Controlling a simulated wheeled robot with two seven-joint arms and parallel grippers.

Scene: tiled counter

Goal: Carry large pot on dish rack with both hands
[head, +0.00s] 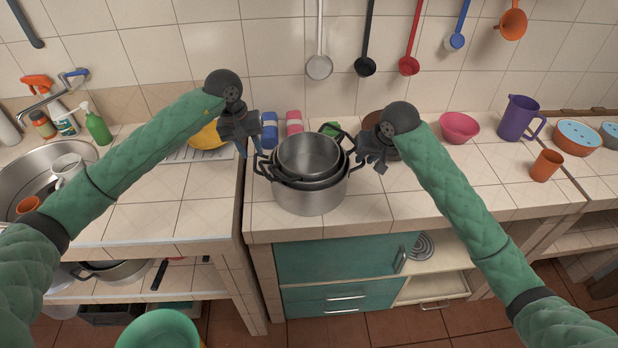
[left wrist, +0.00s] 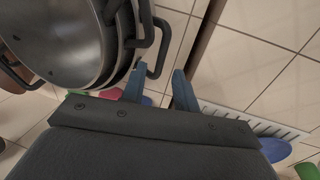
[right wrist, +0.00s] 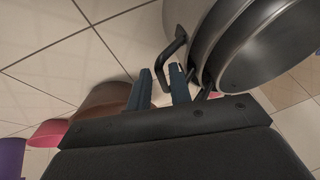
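The large steel pot (head: 312,200) stands on the counter with smaller pots (head: 308,155) nested inside it; black handles stick out on both sides. My left gripper (head: 247,152) is at the left handles, fingers apart. In the left wrist view, a black handle (left wrist: 160,45) lies just ahead of the fingertips (left wrist: 158,78). My right gripper (head: 372,165) is beside the right handles. In the right wrist view its fingers (right wrist: 161,75) are apart, with a handle (right wrist: 174,50) just ahead of them. The white dish rack (head: 180,156) lies on the left counter, partly hidden by my left arm.
A yellow bowl (head: 207,137) sits on the rack. A sink (head: 28,165) is at far left. A brown pot (head: 372,124), pink bowl (head: 459,127), purple pitcher (head: 518,117) and orange cup (head: 546,165) stand to the right. A gap separates the two counters.

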